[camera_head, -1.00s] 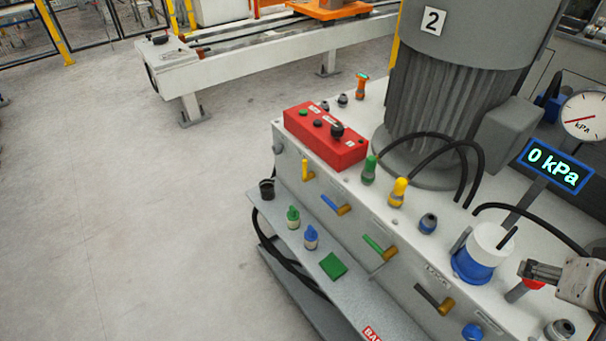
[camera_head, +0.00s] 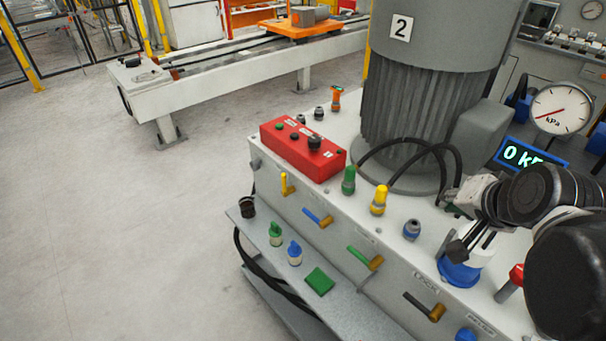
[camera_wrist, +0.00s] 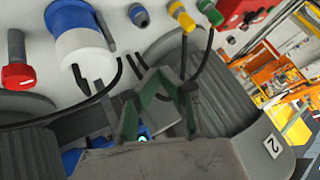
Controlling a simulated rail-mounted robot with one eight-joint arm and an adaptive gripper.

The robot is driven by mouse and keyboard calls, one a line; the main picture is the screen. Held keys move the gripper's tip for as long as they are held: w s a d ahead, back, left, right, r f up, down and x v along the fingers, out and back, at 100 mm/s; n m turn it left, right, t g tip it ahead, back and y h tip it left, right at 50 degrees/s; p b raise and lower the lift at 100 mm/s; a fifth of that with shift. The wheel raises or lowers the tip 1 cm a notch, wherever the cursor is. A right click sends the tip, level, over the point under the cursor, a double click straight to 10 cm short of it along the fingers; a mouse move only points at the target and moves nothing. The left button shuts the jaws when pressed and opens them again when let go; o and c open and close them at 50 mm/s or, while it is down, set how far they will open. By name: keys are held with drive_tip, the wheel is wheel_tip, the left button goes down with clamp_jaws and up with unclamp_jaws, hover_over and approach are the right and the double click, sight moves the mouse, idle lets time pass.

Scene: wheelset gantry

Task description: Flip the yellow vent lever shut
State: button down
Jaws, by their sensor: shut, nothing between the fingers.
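The yellow vent lever (camera_head: 284,184) is on the front face of the grey cabinet (camera_head: 385,262), at the left end of a row of levers. Its handle stands upright, beside its brass-coloured fitting. I cannot make it out in the wrist view. My gripper (camera_head: 453,196) is shut and empty, above the cabinet top near the white and blue pot (camera_head: 458,274), well to the right of the yellow lever. The gripper's fingers (camera_wrist: 160,85) also show in the wrist view, with nothing held. My arm partly covers the pot in the head view.
Blue (camera_head: 315,216), green (camera_head: 362,257) and black (camera_head: 420,304) levers sit along the same face. A red control box (camera_head: 300,150), green and yellow plugs and a large motor (camera_head: 425,100) with hoses stand on top. A shelf with small parts juts out below.

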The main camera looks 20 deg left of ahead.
drive_tip(key=w+a+f+m+y+b, duration=0.15)
drive_tip(key=w+a+f, duration=0.25)
drive_tip(key=a, duration=0.5)
drive_tip(key=w+a+f+m+y+b, duration=0.1)
drive_tip(key=w+a+f+y, duration=0.1)
drive_tip(key=w+a+f, duration=0.45)
drive_tip(key=s+a+f+m+y+b, duration=0.1)
drive_tip(key=a+f, duration=0.3)
drive_tip(key=a, duration=0.4)
drive_tip(key=s+a+f+m+g+y+b, duration=0.1)
drive_tip(key=s+a+f+y, duration=0.1)
drive_tip(key=a+f, duration=0.2)
drive_tip(key=a, duration=0.3)
drive_tip(key=shift+a+f, duration=0.35)
drive_tip(key=shift+a, duration=0.05)
drive_tip(key=shift+w+a+m, duration=0.1)
drive_tip(key=shift+m, duration=0.15)
drive_tip(key=b, duration=0.1)
approach(285, 184)
wheel_tip(285, 184, down, 4)
drive_tip(key=w+a, duration=0.2)
drive_tip(key=shift+w+a+r+b, duration=0.1)
drive_tip(key=shift+w+a+b, duration=0.1)
drive_tip(key=shift+a, duration=0.3)
drive_tip(key=shift+w+a+r+b, duration=0.1)
drive_tip(key=shift+w+a+r, duration=0.1)
drive_tip(key=shift+a, duration=0.25)
drive_tip(key=shift+w+a, duration=0.4)
drive_tip(key=shift+a, duration=0.15)
drive_tip(key=shift+w, duration=0.15)
